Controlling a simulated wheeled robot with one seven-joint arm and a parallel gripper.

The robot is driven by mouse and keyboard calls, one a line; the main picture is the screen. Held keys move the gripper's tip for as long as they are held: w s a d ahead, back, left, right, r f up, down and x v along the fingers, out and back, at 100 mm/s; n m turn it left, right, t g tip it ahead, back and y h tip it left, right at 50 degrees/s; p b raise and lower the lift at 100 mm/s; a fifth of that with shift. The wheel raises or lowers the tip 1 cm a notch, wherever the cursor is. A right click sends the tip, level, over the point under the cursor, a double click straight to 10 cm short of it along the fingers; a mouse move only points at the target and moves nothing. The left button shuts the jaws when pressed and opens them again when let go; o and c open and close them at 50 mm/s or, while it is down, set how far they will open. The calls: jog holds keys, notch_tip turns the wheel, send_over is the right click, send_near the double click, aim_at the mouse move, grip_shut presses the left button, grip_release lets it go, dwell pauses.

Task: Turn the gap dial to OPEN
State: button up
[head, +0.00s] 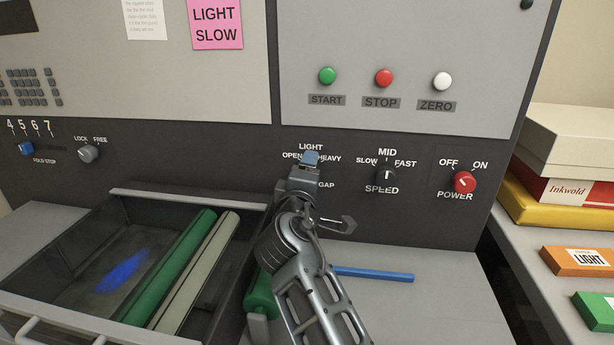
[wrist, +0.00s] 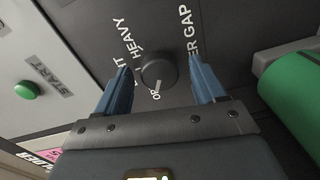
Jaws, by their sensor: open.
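The gap dial (wrist: 158,70) is a dark round knob on the dark panel in the wrist view. A light mark shows at its rim near the partly hidden OPEN label (wrist: 155,95), but I cannot tell its exact setting. My gripper (wrist: 160,64) is open, with one blue finger on each side of the knob; I cannot tell whether either touches it. In the head view my gripper (head: 311,158) covers the dial, leaving the LIGHT, OPEN, HEAVY and GAP labels around it.
The speed dial (head: 387,175) and red power knob (head: 465,182) are to the right. START, STOP and ZERO buttons are above. An open drawer (head: 190,196) with rollers sits below left. A blue rod (head: 375,274) lies on the ledge. A green roller (wrist: 295,95) is near in the wrist view.

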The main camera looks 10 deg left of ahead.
jog(key=s+b, duration=0.1)
jog(key=s, duration=0.6)
jog(key=shift+s, duration=0.4)
jog(key=shift+a, duration=0.1)
